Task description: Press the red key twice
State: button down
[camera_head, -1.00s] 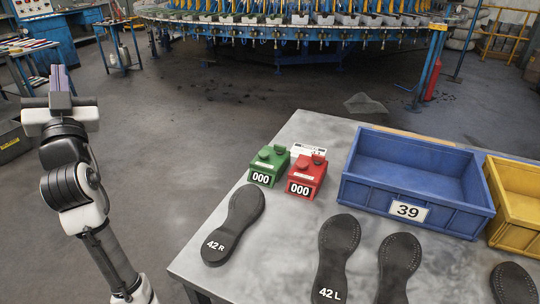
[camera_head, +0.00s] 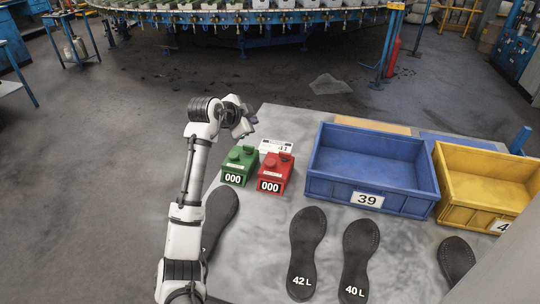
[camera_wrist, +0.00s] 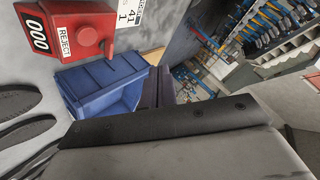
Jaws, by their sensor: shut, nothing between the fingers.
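The red counter (camera_head: 273,177) stands on the table, its display reading 000. Its red key (camera_head: 270,160) is on top. In the wrist view the red counter (camera_wrist: 68,18) is at the upper left, with a REJECT label and the round red key (camera_wrist: 86,37). A green counter (camera_head: 237,168) also reading 000 stands just left of it. My gripper (camera_head: 251,118) is above and behind the green counter in the head view, apart from both counters. Its dark fingers (camera_wrist: 158,88) show in the wrist view, shut and empty. Nothing touches the red key.
A white card (camera_head: 275,146) lies behind the counters. A blue bin (camera_head: 368,198) and a yellow bin (camera_head: 470,214) stand to the right. Several black soles lie in front, including 42 L (camera_head: 303,252) and 40 L (camera_head: 357,258). My arm partly covers a sole (camera_head: 220,213).

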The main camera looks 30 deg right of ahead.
aim_at(267, 163)
jog(key=s+d+f+m+g+y, duration=0.1)
jog(key=s+d+f+m+g, duration=0.1)
jog(key=s+d+f, duration=0.1)
jog(key=shift+s+d+f+p, duration=0.1)
jog(key=shift+s+d+p, duration=0.15)
jog(key=shift+p, duration=0.1)
jog(key=shift+f+b, duration=2.8)
jog(key=shift+f, duration=1.6)
jog(key=shift+f, duration=0.4)
jog(key=shift+f+b, duration=0.6)
jog(key=shift+r, duration=0.1)
jog(key=shift+r+p, duration=0.65)
jog(key=shift+r, duration=0.25)
